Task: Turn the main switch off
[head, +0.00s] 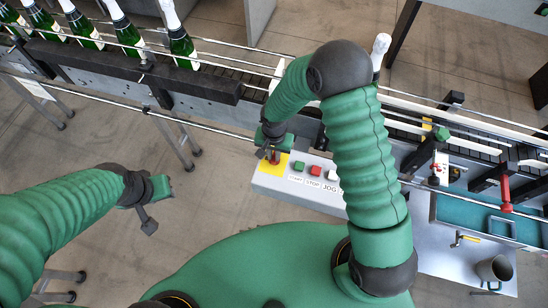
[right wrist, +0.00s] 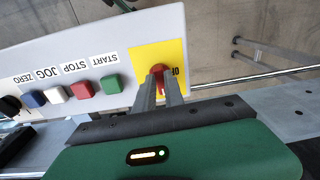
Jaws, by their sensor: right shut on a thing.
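The main switch is a red rotary knob (right wrist: 157,70) on a yellow plate (right wrist: 174,48) at one end of the light grey control panel (right wrist: 60,55). In the head view the knob (head: 274,158) shows small on the yellow plate, partly under my right gripper (head: 269,152). In the right wrist view the two grey fingers of my right gripper (right wrist: 160,88) are shut on the knob, one on each side. The fingers hide part of the knob and its markings, so its exact setting is unclear. My left gripper (head: 155,210) hangs empty at the left, well away from the panel; its finger gap is unclear.
Green, red, white and blue buttons sit beside the plate; the green START button (right wrist: 112,83) is nearest. A conveyor (head: 215,100) with green bottles (head: 182,45) runs behind the panel. A metal cup (head: 494,270) stands on the right-hand table.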

